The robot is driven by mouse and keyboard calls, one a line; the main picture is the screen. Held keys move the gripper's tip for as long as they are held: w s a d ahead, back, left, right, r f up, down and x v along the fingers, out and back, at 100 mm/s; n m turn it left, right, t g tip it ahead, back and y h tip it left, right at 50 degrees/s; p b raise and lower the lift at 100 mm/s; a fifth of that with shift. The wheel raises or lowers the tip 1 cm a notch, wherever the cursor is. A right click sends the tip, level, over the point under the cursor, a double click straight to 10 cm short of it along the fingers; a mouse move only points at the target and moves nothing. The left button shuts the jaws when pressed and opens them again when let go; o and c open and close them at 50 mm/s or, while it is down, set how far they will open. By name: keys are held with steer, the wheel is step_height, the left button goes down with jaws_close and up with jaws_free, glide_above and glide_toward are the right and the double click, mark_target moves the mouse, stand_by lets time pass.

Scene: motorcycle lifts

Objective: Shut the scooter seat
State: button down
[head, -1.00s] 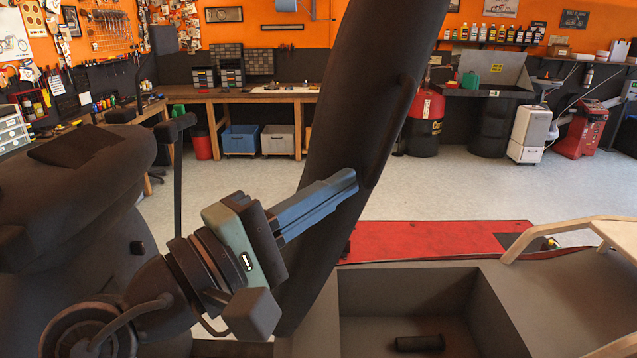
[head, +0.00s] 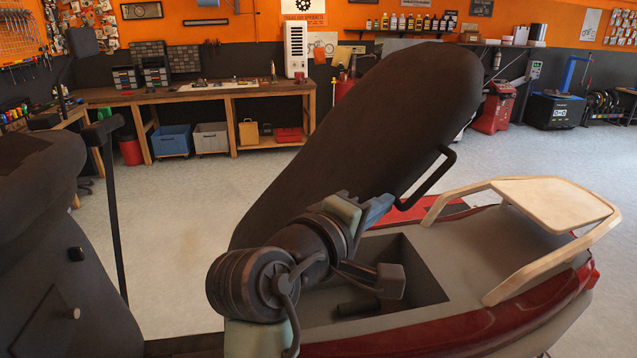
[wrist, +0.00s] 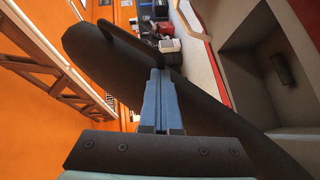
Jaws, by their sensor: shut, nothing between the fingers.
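The scooter seat (head: 385,125) is long and dark. It stands open, tilted up to the right over the scooter, with a black grab handle (head: 432,180) on its lower side. Under it the grey storage well (head: 425,275) is open and holds a dark cylinder (head: 360,307). My gripper (head: 385,203) is shut and empty, in front of the seat's lower right edge and above the well. In the wrist view the blue fingers (wrist: 162,80) are together and overlap the dark seat (wrist: 90,55); I cannot tell whether they touch it.
A pale wooden rear rack (head: 555,205) rises from the scooter's red tail at right. A workbench (head: 200,92) with bins stands along the back wall. The grey floor between bench and scooter is clear.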

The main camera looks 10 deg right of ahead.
steer(key=shift+d+f+m+g+y+b, duration=0.5)
steer(key=shift+d+f+y, duration=0.65)
steer(key=shift+d+f, duration=2.25)
steer(key=shift+d+f+m+g+y+b, duration=0.15)
steer(key=shift+d+f+m+y+b, duration=0.75)
steer(key=shift+f, duration=4.35)
steer(key=shift+d+f+m+g+y+b, duration=0.15)
steer(key=shift+d+f+m+g+y, duration=0.8)
steer(key=shift+d+f, duration=2.7)
steer(key=shift+a+f+n+t+y, duration=0.4)
steer(key=shift+a+f+t, duration=0.2)
steer(key=shift+a+f, duration=0.15)
steer(key=s+a+r, duration=0.5)
steer(key=a+r, duration=0.1)
steer(key=r, duration=0.4)
steer(key=shift+s+a+r, duration=0.25)
steer(key=shift+s+r, duration=0.05)
steer(key=shift+r, duration=0.05)
